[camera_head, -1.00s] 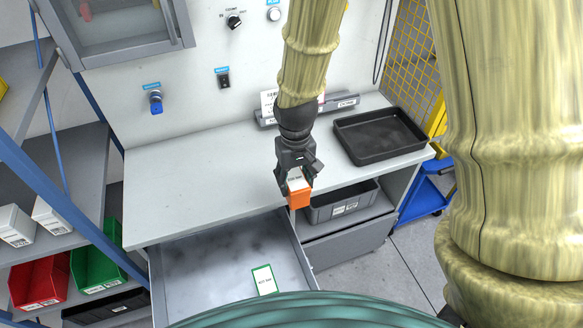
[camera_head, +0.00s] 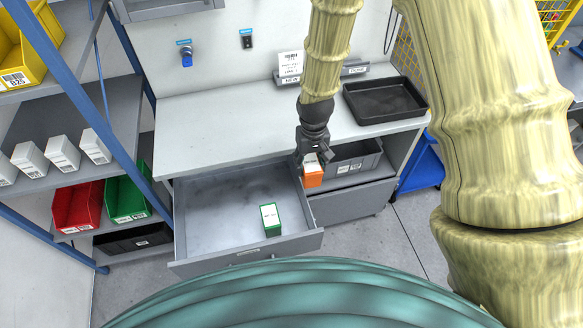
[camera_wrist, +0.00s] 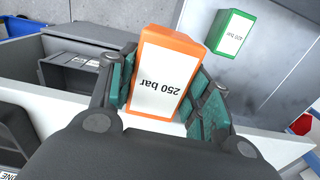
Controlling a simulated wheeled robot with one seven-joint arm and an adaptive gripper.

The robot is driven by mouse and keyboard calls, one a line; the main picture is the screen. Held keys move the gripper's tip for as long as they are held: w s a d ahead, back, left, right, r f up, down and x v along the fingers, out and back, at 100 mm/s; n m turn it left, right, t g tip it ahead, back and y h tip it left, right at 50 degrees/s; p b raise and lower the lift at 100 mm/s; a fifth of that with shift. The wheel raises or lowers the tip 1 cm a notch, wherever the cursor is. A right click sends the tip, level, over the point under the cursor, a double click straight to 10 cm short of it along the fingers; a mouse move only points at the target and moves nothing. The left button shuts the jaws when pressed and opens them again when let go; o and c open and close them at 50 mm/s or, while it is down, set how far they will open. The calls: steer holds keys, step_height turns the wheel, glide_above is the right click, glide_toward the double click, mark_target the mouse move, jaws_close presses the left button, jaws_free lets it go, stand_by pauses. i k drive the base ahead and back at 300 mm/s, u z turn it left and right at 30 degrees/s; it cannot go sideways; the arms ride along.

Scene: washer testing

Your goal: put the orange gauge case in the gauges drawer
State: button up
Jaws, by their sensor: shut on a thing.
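An orange gauge case (camera_head: 313,176) with a white label is held between the fingers of my gripper (camera_head: 312,162). In the wrist view the orange case (camera_wrist: 163,75) reads "250 bar" and my gripper (camera_wrist: 165,90) is shut on its sides. The open drawer (camera_head: 215,220) is pulled out from under the worktop. A green case (camera_head: 271,219) stands inside it toward the front right; it also shows in the wrist view (camera_wrist: 231,32), reading "400 bar". The orange case is at the drawer's right side wall; its exact height above the wall is hard to tell.
The left and middle of the drawer are bare. A grey bin (camera_head: 352,160) sits on a shelf right of the drawer. A black tray (camera_head: 385,100) lies on the worktop (camera_head: 220,120). Blue-framed shelves with red (camera_head: 78,206) and green bins (camera_head: 127,198) stand at the left.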

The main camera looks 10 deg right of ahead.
mark_target(243, 210)
steer(key=z, duration=1.65)
steer(key=k, duration=1.1)
steer(key=u, duration=1.65)
steer(key=i, duration=0.5)
